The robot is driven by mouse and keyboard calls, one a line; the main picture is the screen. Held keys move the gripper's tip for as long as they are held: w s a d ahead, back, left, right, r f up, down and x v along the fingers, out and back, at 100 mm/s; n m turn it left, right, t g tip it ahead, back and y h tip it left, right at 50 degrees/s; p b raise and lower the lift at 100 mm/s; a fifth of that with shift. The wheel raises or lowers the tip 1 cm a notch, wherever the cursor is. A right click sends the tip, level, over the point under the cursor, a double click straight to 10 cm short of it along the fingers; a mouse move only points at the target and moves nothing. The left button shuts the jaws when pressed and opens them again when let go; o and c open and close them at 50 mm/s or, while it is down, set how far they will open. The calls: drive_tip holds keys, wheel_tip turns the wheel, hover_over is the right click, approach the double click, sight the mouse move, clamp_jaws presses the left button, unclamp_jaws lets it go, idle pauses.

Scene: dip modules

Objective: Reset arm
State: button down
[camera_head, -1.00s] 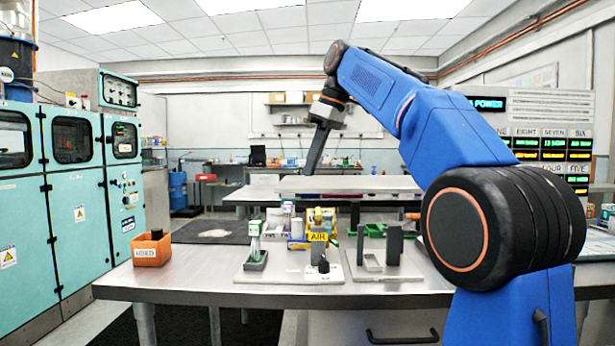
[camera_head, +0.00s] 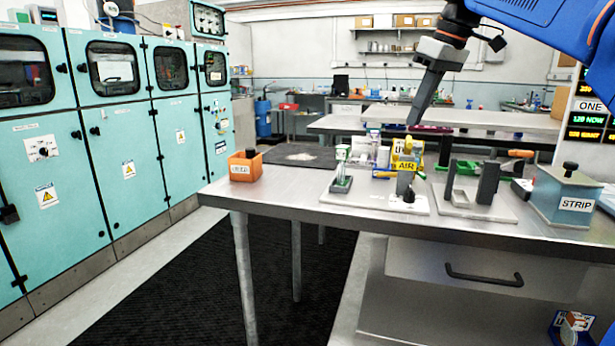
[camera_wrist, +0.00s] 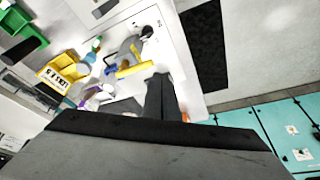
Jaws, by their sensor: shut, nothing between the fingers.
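My gripper (camera_head: 421,101) hangs from the blue arm at the upper right of the head view. Its dark fingers point down and a little left, above the workbench (camera_head: 300,191). The fingers are together and nothing is held. In the wrist view my gripper (camera_wrist: 162,98) shows as dark fingers seen over the bench items, apart from them as far as I can tell.
An orange bin (camera_head: 243,168) stands at the bench's left end. A yellow AIR holder (camera_head: 407,160), a dark two-post stand (camera_head: 487,184) and a STRIP box (camera_head: 566,195) stand to the right. Teal cabinets (camera_head: 60,190) line the left. The dark floor mat (camera_head: 190,285) is clear.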

drive_tip(key=s+d+f+m+h, duration=0.1)
drive_tip(key=s+f+m, duration=0.1)
drive_tip(key=s+f, duration=0.7)
drive_tip(key=s+d+f+m+t, duration=0.1)
drive_tip(key=s+d+f+m, duration=0.1)
drive_tip(key=s+f, duration=0.8)
drive_tip(key=s+d+f+m+h, duration=0.1)
drive_tip(key=s+f+m, duration=0.2)
drive_tip(key=s+f, duration=0.6)
wheel_tip(320, 180, down, 11)
drive_tip(key=shift+s+d+f+m+t+h, duration=0.1)
drive_tip(key=shift+s+d+m+t+h, duration=0.05)
drive_tip(key=shift+s+m+t+h, duration=0.2)
